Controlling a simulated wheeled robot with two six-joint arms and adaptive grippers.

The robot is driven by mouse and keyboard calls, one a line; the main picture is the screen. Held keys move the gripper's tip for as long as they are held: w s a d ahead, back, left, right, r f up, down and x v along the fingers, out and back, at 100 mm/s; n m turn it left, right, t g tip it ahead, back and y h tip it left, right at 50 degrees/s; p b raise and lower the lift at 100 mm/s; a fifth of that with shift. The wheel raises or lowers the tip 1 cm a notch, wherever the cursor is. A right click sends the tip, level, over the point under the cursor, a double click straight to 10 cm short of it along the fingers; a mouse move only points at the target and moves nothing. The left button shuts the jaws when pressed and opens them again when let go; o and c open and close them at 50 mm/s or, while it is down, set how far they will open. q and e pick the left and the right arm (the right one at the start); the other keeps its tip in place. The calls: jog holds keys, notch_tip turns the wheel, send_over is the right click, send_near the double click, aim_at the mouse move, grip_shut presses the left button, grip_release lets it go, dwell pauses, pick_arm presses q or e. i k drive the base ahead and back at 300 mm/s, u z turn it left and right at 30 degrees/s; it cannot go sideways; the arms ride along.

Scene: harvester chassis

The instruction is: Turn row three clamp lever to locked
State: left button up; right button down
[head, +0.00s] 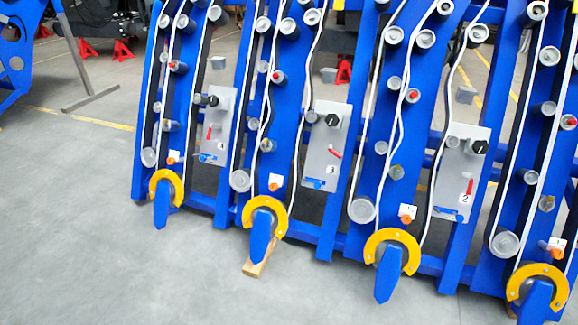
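The row three panel (324,122) is a grey plate between blue row beams near the middle of the head view, with a "3" label (331,170) low on it. It carries a black knob (332,120), a short red lever (335,153) slanting down to the right, and a blue lever (312,182) lying roughly level near the lower edge. I cannot tell which of these is the clamp lever, nor read any locked marking. Neither of my grippers is in view.
Similar panels marked "4" (215,115) and "2" (462,160) stand left and right; their red levers are nearer upright. Yellow curved guards (265,210) and blue pointed tips jut out in front. A wooden block (257,262) lies under one tip. The grey floor at left is clear.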

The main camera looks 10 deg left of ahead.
aim_at(334, 153)
jog(key=u, duration=0.7)
jog(key=i, duration=0.4)
jog(key=u, duration=0.65)
jog(key=i, duration=1.05)
jog(key=z, duration=0.9)
jog(key=i, duration=0.7)
jog(key=z, duration=0.8)
